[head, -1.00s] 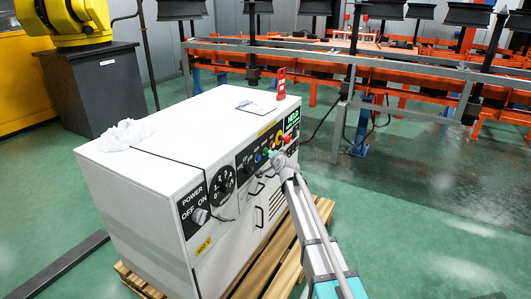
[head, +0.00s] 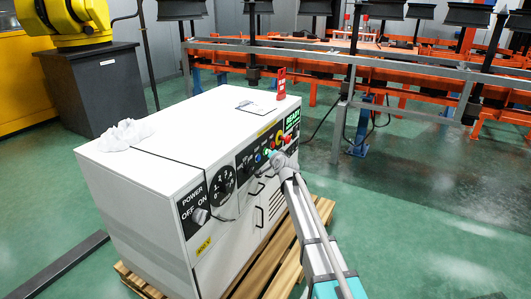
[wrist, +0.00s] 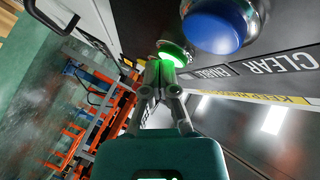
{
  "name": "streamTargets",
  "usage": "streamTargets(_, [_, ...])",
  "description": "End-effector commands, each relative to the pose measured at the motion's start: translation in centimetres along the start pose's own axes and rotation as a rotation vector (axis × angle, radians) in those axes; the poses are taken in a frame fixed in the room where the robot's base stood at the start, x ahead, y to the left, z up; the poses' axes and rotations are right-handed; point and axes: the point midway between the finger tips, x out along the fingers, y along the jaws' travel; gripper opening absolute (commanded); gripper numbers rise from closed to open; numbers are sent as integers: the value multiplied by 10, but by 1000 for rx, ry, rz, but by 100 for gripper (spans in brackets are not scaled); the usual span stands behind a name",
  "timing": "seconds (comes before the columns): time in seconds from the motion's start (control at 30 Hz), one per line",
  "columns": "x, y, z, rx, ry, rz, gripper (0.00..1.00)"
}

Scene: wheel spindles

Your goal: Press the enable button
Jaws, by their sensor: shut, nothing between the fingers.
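The green enable button (wrist: 173,55) glows on the dark panel in the wrist view, with its label "ENABLE" partly hidden. My gripper (wrist: 161,72) is shut and empty, its fingertips against or just in front of the button's edge; contact is hard to tell. A larger blue button (wrist: 214,27) sits beside the green one, next to the label "CLEAR". In the head view my gripper (head: 276,160) is at the front panel of the white cabinet (head: 150,165) and partly covers the buttons. The green display (head: 292,121) above them appears to read "READY".
A power switch (head: 200,216) and a round dial (head: 224,184) are left on the panel. A crumpled white cloth (head: 126,134) and a red item (head: 281,83) are on the cabinet top. The cabinet stands on a wooden pallet (head: 262,270). Green floor on the right is open.

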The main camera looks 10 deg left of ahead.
Motion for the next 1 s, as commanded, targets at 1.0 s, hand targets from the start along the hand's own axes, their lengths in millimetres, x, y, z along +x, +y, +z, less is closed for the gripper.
streamTargets(1.0, [-18, 13, -12, 0, 0, 1, 0])
